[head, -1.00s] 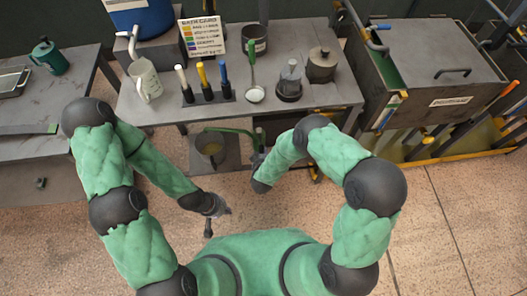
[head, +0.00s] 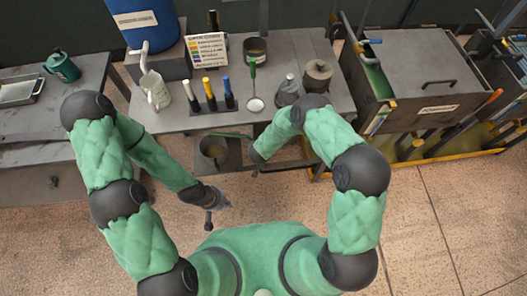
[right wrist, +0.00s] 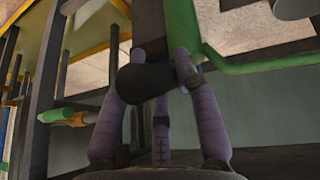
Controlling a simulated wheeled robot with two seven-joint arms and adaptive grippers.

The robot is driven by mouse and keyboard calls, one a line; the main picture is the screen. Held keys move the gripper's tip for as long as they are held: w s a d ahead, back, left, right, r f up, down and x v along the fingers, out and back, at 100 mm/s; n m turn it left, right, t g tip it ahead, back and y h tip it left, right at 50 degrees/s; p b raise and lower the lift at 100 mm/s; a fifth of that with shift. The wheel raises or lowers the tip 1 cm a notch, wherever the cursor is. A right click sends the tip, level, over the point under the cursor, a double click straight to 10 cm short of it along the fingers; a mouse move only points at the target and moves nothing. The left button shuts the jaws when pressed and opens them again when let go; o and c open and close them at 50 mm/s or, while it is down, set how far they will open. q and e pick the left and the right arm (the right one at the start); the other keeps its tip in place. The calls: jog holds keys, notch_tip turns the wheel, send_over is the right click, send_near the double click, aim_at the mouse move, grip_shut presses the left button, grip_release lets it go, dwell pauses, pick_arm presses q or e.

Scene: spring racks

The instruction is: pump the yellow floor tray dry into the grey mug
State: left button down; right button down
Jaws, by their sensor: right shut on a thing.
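The yellow floor tray (head: 436,160) lies on the floor beneath the racks at the right, with murky yellowish liquid in it. A grey mug (head: 213,148) stands low in front of the bench, with a green tube (head: 228,135) running over its top. My right gripper (head: 256,164) is low in front of the bench, right of the mug, and small in the head view. In the right wrist view its fingers (right wrist: 158,66) are closed around a dark rounded bulb (right wrist: 146,82). A green bar or tube (right wrist: 262,62) shows beside it. My left gripper (head: 214,206) hangs in front of the mug, apparently empty; its opening is unclear.
The bench (head: 180,122) carries a pale jug (head: 157,92), several marker-like bottles, a ladle (head: 254,103), jars and a colour card (head: 206,48). A blue barrel (head: 150,22) stands behind. A lidded cabinet (head: 420,72) stands at right. The front floor is clear.

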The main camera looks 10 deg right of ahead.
dwell(0.3)
jog(key=c, duration=0.9)
grip_release()
jog(key=shift+r, duration=0.1)
jog(key=v, duration=1.2)
